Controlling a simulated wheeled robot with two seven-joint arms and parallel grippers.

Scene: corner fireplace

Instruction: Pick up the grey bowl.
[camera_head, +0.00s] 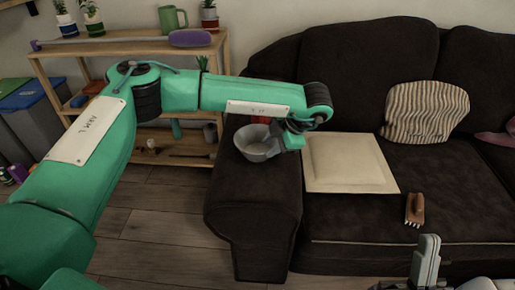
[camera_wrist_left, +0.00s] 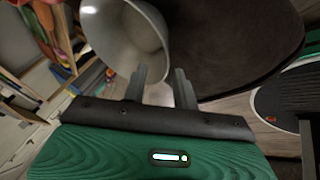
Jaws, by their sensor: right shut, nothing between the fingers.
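The grey bowl (camera_head: 254,146) sits on the sofa's left armrest in the head view. My left gripper (camera_head: 279,131) is at the bowl's right rim. In the left wrist view the bowl (camera_wrist_left: 122,35) fills the upper middle, looking empty. The two fingers of my left gripper (camera_wrist_left: 162,82) stand apart, one over the bowl's inside and one outside, with the rim between them. I cannot tell whether they touch it. My right gripper (camera_head: 426,262) is shut and empty at the bottom right of the head view, away from the bowl.
The dark sofa armrest (camera_head: 255,205) bears the bowl. A red object (camera_head: 262,119) shows just behind it. A cream cushion (camera_head: 347,163), a brush (camera_head: 414,210) and a striped pillow (camera_head: 427,112) are on the sofa. A wooden shelf (camera_head: 120,48) with plants stands behind my left arm.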

